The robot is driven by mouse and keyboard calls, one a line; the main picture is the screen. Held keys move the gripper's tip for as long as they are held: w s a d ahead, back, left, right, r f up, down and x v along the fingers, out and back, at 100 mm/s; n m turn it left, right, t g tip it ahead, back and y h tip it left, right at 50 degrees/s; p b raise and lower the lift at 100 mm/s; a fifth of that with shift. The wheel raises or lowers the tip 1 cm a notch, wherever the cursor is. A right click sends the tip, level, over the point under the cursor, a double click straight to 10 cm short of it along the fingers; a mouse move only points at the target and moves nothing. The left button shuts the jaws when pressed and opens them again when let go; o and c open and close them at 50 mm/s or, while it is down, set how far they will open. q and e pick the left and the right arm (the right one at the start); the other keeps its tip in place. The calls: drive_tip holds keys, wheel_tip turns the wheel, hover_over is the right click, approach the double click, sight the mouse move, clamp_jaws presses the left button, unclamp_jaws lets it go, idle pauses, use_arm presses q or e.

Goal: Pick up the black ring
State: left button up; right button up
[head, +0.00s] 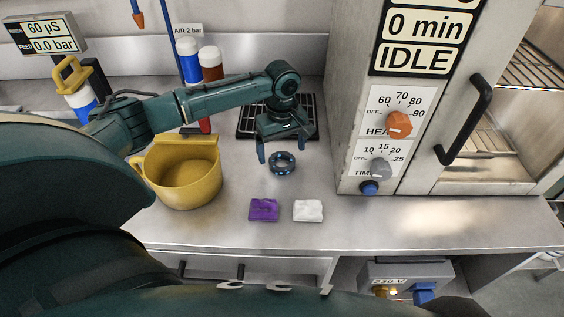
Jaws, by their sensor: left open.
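The black ring (282,169) looks dark with a bluish sheen and lies on the steel counter (236,222) in the head view. My left gripper (285,153) is open with its fingers pointing down. In the picture its two fingertips are to the left and right of the ring's upper part. I see no finger closed on the ring, and I cannot tell how high the fingertips are above the counter. My right gripper is not in view.
A yellow pitcher (183,182) stands left of the ring. A purple block (263,210) and a white block (308,211) lie in front. A dark grate (305,104) is behind. A control cabinet (360,70) rises at the right. Two capped bottles (211,66) stand behind my arm.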

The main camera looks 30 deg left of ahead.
sight(282, 165)
use_arm(q)
drive_tip(key=shift+f, duration=1.6)
drive_tip(key=shift+c, duration=0.2)
drive_tip(key=c, duration=1.1)
drive_tip(key=shift+r, duration=0.1)
